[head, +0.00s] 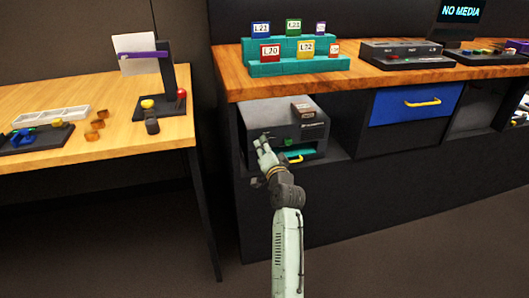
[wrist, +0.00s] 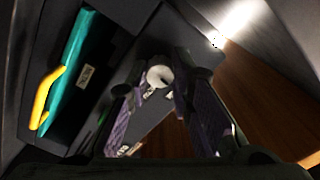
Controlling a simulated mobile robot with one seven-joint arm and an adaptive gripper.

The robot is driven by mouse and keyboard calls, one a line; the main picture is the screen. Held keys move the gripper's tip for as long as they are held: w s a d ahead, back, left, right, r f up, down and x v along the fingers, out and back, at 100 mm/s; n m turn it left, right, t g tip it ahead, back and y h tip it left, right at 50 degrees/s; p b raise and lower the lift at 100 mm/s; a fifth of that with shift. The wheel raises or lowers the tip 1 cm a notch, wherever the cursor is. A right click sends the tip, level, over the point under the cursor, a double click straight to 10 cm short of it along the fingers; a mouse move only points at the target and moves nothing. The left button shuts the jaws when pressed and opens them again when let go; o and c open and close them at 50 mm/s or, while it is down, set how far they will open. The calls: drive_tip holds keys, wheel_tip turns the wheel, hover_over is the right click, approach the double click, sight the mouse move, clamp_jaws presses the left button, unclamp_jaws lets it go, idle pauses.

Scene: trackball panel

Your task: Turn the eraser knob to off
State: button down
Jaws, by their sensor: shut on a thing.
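The eraser (head: 310,122) is a dark grey box in the open bay under the wooden counter. My gripper (head: 265,141) reaches its front face in the head view and hides the knob there. In the wrist view the eraser's knob (wrist: 158,76) is a pale round piece between the fingertips of my gripper (wrist: 158,84). The gripper is shut on it. Small labels lie beside the knob, but I cannot read them or tell the knob's setting.
A teal drawer (wrist: 70,75) with a yellow handle (wrist: 46,97) is in the eraser's front, beside my gripper. A blue drawer (head: 416,104) is to the right. A light wooden table (head: 70,155) stands at left, with dark floor between.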

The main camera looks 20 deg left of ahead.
drive_tip(key=shift+f+n+b, duration=0.1)
drive_tip(key=shift+n+b, duration=0.35)
drive_tip(key=shift+n, duration=0.45)
drive_tip(key=c, duration=1.4)
unclamp_jaws()
drive_tip(key=v, duration=0.7)
drive_tip(key=shift+s+d, duration=0.15)
drive_tip(key=shift+s, duration=0.1)
